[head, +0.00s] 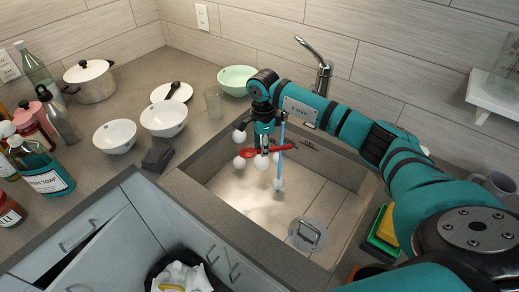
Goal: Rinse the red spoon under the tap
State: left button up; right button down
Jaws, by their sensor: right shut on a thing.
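The red spoon (283,148) is above the sink basin, lying roughly level. My right gripper (261,155) is shut on it, with white rounded tips around and below it. The tap (324,75) stands behind the sink; my right arm crosses in front of its lower part. A thin light-blue upright strip (281,135) runs down beside the gripper, in line with the spoon; I cannot tell for certain whether it is running water. The sink (225,200) is below, with a drain fitting (306,233) in its floor. My left gripper is not in view.
White bowls (115,136), a green bowl (237,80), a glass (213,103) and a plate (172,93) stand left of and behind the sink. A pot (89,80) and bottles (42,168) crowd the far left. Sponges (383,232) lie at the sink's right edge.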

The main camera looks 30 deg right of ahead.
jog(key=shift+s+a, duration=0.1)
jog(key=s+a+p, duration=0.2)
jog(key=s+a, duration=0.2)
jog(key=a, duration=0.2)
jog(key=shift+s+a, duration=0.2)
jog(key=shift+s, duration=0.1)
dwell(0.4)
dwell(1.2)
jog(key=s+a+r+p, duration=0.3)
jog(key=a+r, duration=0.1)
dwell(0.5)
dwell(0.7)
